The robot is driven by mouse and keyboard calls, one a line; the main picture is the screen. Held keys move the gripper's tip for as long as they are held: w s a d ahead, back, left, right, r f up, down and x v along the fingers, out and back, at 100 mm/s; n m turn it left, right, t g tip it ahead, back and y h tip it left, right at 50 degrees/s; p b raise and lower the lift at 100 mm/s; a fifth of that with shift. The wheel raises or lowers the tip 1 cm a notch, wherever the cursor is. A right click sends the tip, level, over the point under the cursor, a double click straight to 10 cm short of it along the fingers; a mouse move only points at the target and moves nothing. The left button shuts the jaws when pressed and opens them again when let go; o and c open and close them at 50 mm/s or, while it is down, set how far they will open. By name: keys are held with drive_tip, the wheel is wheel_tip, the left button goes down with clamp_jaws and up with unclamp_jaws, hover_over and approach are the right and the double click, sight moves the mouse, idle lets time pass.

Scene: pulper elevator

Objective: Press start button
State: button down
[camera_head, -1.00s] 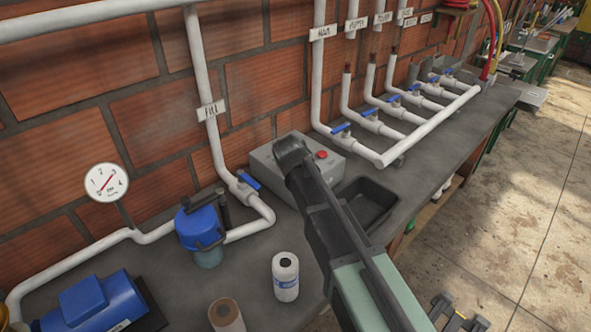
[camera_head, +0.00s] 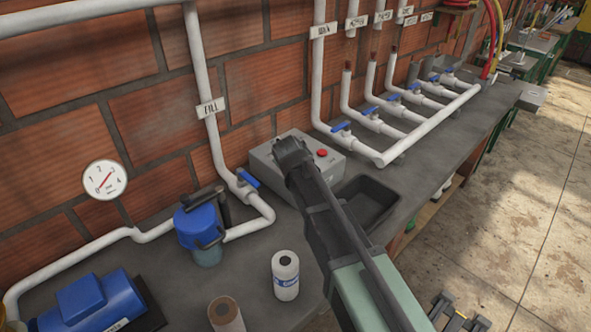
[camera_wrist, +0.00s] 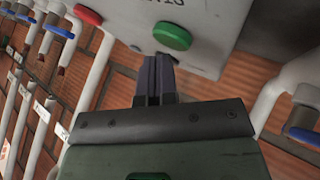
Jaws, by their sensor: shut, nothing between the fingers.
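A grey control box (camera_head: 262,165) sits on the bench against the brick wall. It has a red button (camera_head: 322,153), which also shows at the top left of the wrist view (camera_wrist: 88,15). A green button (camera_wrist: 172,36) stands out from the box face in the wrist view; my gripper hides it in the head view. My gripper (camera_wrist: 158,58) is shut and empty, its fingertips right by the green button's edge. I cannot tell whether they touch it. In the head view the gripper end (camera_head: 290,150) is over the box.
White pipes with blue valve handles (camera_head: 248,179) run along the wall.

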drive_tip(key=shift+f+b, duration=0.45)
drive_tip(key=shift+f, duration=0.05)
idle(0.6)
drive_tip(key=shift+r, duration=0.1)
drive_tip(key=shift+r+p, duration=0.85)
drive_tip(key=shift+p, duration=0.1)
wheel_tip(320, 180, up, 5)
drive_tip(key=p, duration=0.5)
drive_tip(key=shift+r, duration=0.1)
idle(0.3)
